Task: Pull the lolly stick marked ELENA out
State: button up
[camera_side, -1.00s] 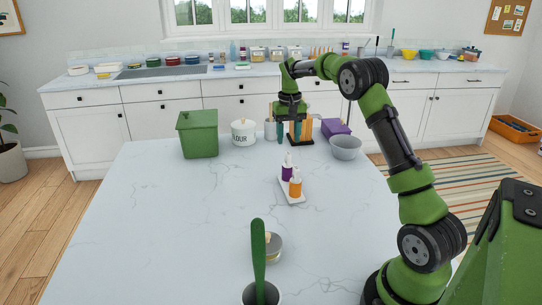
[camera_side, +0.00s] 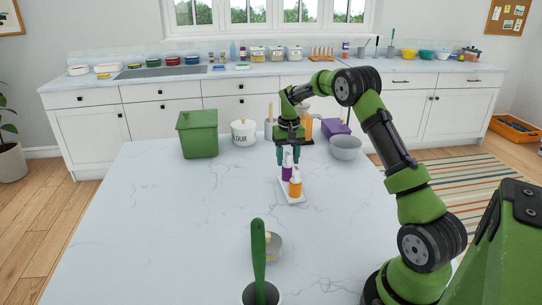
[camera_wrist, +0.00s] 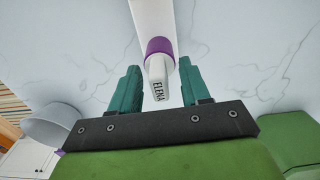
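The lolly stick marked ELENA (camera_wrist: 158,80) is white with black letters and shows between my fingers in the wrist view. It stands in a purple lolly mould (camera_wrist: 160,46), which also shows in the side view (camera_side: 287,173). An orange mould (camera_side: 295,188) with a white top stands just in front of it on the same white tray (camera_side: 291,199). My gripper (camera_wrist: 160,68) is open, with one teal finger on each side of the ELENA stick and a narrow gap on both sides. In the side view my gripper (camera_side: 288,158) points down over the purple mould.
Behind stand a green bin (camera_side: 198,135), a flour jar (camera_side: 243,133), a grey bowl (camera_side: 346,147) and a purple box (camera_side: 335,127). A cup with a green-handled tool (camera_side: 259,255) and a small round container (camera_side: 273,246) are nearer the camera. The left of the table is clear.

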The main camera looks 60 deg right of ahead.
aim_at(288, 153)
grip_shut()
jog(key=shift+r, duration=2.5)
